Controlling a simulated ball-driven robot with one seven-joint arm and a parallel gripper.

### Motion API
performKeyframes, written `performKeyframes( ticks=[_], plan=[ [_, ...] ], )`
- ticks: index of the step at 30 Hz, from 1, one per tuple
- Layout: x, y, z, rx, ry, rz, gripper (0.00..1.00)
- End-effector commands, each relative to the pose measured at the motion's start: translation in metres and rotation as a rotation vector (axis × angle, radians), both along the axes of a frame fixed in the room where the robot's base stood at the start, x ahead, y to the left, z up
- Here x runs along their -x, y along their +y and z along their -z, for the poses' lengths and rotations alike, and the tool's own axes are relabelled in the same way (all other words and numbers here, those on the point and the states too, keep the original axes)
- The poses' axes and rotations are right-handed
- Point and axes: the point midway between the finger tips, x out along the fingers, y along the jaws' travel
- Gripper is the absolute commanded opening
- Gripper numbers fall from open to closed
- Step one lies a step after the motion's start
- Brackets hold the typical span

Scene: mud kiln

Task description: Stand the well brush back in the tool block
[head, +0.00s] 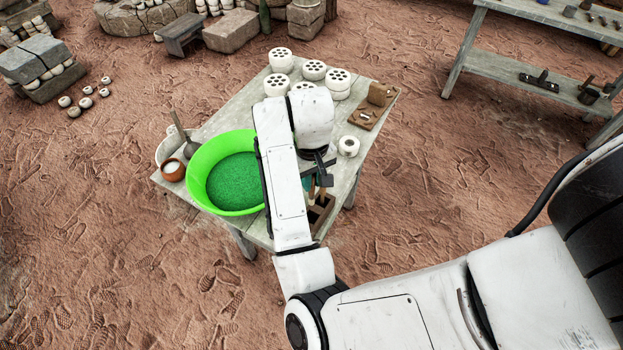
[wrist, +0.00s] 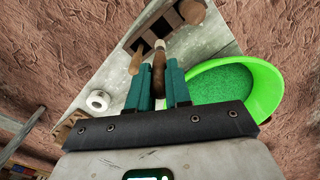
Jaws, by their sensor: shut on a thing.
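The tool block (head: 318,214) is a dark brown wooden block with square openings at the table's near right edge, partly behind my arm. It also shows at the top of the wrist view (wrist: 152,37). My gripper (wrist: 158,72) has teal fingers shut on a brown-handled tool with a pale end, which I take as the well brush (wrist: 158,62). The pale end points toward the block; whether it is inside an opening I cannot tell. In the head view my gripper (head: 314,182) is just above the block, mostly hidden by my arm.
A green basin (head: 194,190) of green grains stands left of the block. Other wooden-handled tools (wrist: 135,60) are at the block. A white ring (head: 348,146), a wooden jig (head: 367,117) and white perforated pieces (head: 280,60) occupy the table's right and far parts.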

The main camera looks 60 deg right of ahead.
Motion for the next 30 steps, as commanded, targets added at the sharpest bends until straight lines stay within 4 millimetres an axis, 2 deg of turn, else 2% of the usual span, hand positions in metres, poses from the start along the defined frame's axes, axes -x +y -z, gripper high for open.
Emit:
performKeyframes(
  ticks=[11,30],
  plan=[
    [0.000,0.000,0.011,-0.001,0.000,-0.013,0.00],
    [0.000,0.000,0.061,0.000,0.001,-0.013,0.00]
  ],
)
